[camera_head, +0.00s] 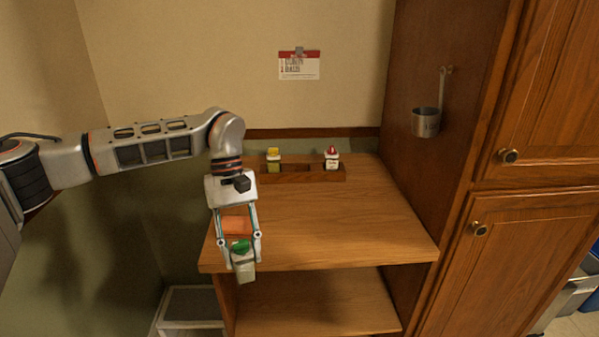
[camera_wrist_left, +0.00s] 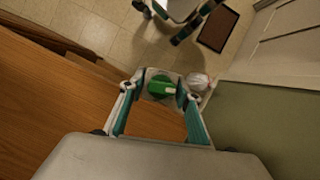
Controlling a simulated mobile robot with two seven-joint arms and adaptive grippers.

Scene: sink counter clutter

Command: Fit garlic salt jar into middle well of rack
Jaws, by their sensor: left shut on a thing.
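My left gripper (camera_head: 241,250) is shut on a jar with a green lid (camera_head: 240,246), held over the front left part of the wooden counter; its pale lower body (camera_head: 245,272) hangs below the fingers. In the left wrist view the green lid (camera_wrist_left: 160,87) sits between the fingertips (camera_wrist_left: 159,92). The wooden rack (camera_head: 300,174) stands at the back of the counter. A yellow-lidded jar (camera_head: 273,160) is in its left well and a red-lidded jar (camera_head: 332,158) in its right well. The middle well looks empty. My right gripper is not in view.
The counter top (camera_head: 340,225) is clear between the held jar and the rack. A metal cup (camera_head: 426,122) hangs on the cabinet side at right. A card (camera_head: 299,66) is on the back wall. A lower shelf (camera_head: 320,305) lies below the counter.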

